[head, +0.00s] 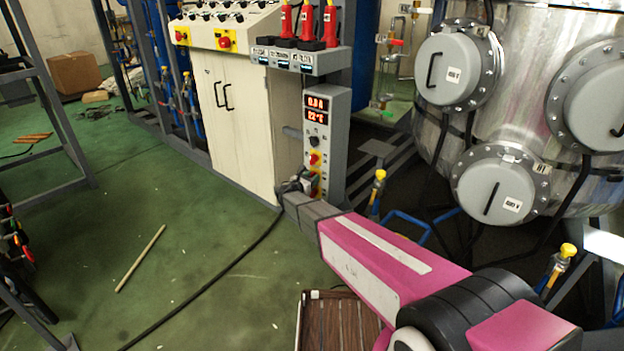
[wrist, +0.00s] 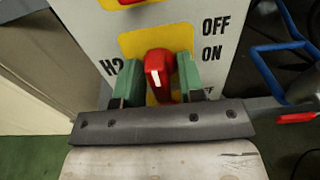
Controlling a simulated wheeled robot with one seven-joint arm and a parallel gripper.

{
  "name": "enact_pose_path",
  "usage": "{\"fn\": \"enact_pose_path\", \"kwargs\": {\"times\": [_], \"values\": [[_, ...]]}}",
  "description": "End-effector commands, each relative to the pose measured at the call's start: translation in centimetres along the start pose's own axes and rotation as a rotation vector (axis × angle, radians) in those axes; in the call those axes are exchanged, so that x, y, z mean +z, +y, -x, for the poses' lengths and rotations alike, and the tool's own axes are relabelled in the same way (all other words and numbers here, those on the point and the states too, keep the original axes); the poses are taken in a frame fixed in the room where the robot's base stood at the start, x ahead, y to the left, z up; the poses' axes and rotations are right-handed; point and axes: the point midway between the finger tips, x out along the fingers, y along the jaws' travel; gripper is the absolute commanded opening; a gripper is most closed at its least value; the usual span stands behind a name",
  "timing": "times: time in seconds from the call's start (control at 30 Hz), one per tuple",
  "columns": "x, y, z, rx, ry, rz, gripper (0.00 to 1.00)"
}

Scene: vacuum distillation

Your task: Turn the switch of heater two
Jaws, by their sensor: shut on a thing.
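The heater two switch (wrist: 157,66) is a red knob with a white mark on a yellow plate, labelled H2. Its handle stands roughly upright in the wrist view. OFF and ON are printed to its right, and a lower label is partly hidden by my gripper. My gripper (wrist: 158,80) is shut on this knob, with one green finger on each side. In the head view my gripper (head: 297,184) reaches the lower front of the grey control column (head: 341,135) and hides most of the lower switch. Another red switch on yellow (head: 314,158) sits just above.
The column's red displays (head: 316,110) are lit. A beige cabinet (head: 238,125) stands to its left and a steel vessel (head: 520,110) to the right. Blue pipes with yellow-topped valves (head: 378,190) stand close by on the right. A black cable (head: 215,285) crosses the green floor.

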Motion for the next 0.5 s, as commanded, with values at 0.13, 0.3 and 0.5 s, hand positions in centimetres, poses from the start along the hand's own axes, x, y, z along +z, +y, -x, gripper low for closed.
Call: {"fn": "enact_pose_path", "kwargs": {"times": [0.13, 0.3, 0.5], "values": [[-0.05, -0.05, 0.08, 0.000, 0.001, 0.010, 0.12], [-0.04, -0.05, 0.08, 0.000, 0.001, 0.011, 0.12], [-0.03, -0.04, 0.08, 0.000, 0.001, 0.011, 0.41]]}}
